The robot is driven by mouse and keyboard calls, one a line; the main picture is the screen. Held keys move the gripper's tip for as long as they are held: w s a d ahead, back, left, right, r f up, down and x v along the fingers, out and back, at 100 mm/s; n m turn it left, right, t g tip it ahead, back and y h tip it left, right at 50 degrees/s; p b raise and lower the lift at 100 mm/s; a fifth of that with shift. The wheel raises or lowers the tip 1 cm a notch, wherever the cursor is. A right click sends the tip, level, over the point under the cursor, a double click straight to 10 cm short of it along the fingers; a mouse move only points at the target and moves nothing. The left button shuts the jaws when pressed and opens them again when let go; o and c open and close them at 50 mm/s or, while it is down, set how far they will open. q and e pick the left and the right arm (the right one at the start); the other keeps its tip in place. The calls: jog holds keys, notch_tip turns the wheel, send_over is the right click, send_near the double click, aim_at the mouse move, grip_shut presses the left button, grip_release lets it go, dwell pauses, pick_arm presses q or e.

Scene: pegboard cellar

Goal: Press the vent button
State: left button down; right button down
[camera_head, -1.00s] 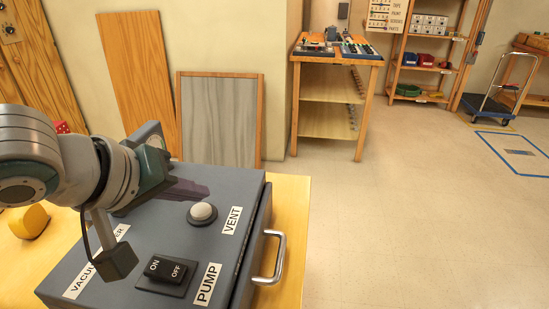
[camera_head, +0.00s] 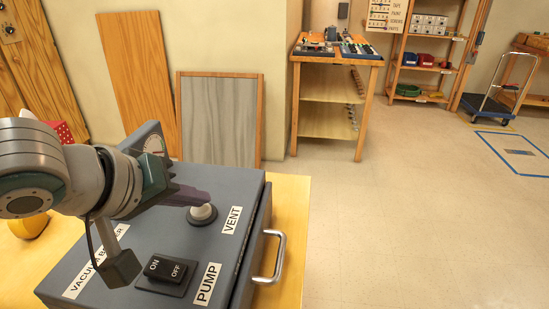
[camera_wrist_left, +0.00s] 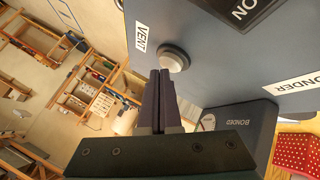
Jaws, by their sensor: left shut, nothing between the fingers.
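My left gripper (camera_head: 207,197) is shut and empty. Its dark fingers point at the button, and in the head view their tips overlap its far edge. I cannot tell whether they touch it. In the left wrist view the closed fingertips (camera_wrist_left: 161,73) end just short of the cap. My right gripper is not in view.
A black ON/OFF pump switch (camera_head: 166,268) sits in front of the button. A metal handle (camera_head: 270,258) sticks out from the bonder's right side. A dial gauge housing (camera_head: 153,143) stands at the back. The bonder rests on a yellow-topped table (camera_head: 292,210); open floor lies right.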

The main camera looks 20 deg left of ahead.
aim_at(196, 214)
pick_arm(q)
jog(key=shift+f, duration=0.4)
dwell(0.5)
jog(key=shift+r+p, duration=0.95)
jog(key=shift+p, duration=0.15)
notch_tip(196, 214, up, 5)
jog(key=p, duration=0.6)
dwell(0.3)
